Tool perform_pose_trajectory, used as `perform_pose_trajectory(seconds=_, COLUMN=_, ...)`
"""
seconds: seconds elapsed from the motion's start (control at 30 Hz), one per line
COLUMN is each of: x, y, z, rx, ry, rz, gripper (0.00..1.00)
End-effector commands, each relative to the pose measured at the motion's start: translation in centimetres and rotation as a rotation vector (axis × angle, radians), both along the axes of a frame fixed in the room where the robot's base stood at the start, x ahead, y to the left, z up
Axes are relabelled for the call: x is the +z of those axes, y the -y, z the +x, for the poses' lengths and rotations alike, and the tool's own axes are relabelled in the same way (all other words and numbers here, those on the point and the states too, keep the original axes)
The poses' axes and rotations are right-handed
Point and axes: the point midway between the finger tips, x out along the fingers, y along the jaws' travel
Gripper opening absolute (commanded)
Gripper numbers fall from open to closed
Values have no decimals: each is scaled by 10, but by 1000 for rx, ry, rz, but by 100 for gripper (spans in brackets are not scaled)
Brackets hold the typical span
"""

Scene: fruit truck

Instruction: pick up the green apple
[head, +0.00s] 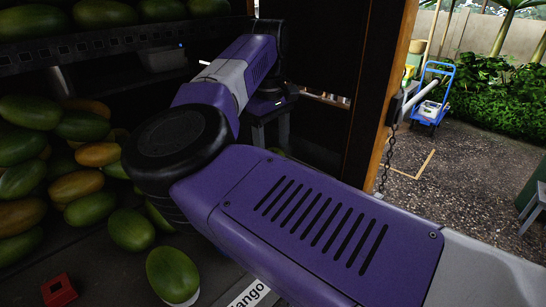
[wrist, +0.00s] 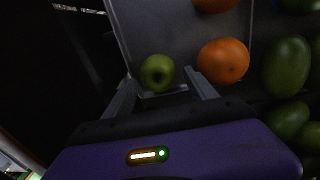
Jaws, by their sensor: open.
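The green apple (wrist: 158,72) shows in the wrist view, lying against the side of a grey tray (wrist: 178,28). My gripper (wrist: 160,90) is open, with its two fingers spread on either side below the apple in that view. The apple appears just beyond the fingertips, nearer the left finger. I cannot tell whether a finger touches it. In the head view my purple arm reaches into the dark shelf, and the apple and the fingertips are hidden or too dark to make out.
An orange (wrist: 223,62) lies in the tray right of the apple, close to the right finger. Green mangoes (wrist: 286,66) lie further right. In the head view, mangoes (head: 131,230) crowd the left, near a red block (head: 58,291). A wooden post (head: 377,90) stands right of my arm.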

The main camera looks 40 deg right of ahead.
Motion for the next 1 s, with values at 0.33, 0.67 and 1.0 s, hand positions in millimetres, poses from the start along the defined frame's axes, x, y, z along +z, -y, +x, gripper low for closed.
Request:
perform_pose_trajectory(seconds=0.33, x=-41, y=6, z=-1, rx=0, ry=-2, rz=-3, gripper=66)
perform_pose_trajectory(seconds=0.67, x=-45, y=6, z=0, rx=1, ry=0, rz=-3, gripper=58)
perform_pose_trajectory(seconds=1.0, x=-45, y=6, z=0, rx=1, ry=0, rz=-3, gripper=6)
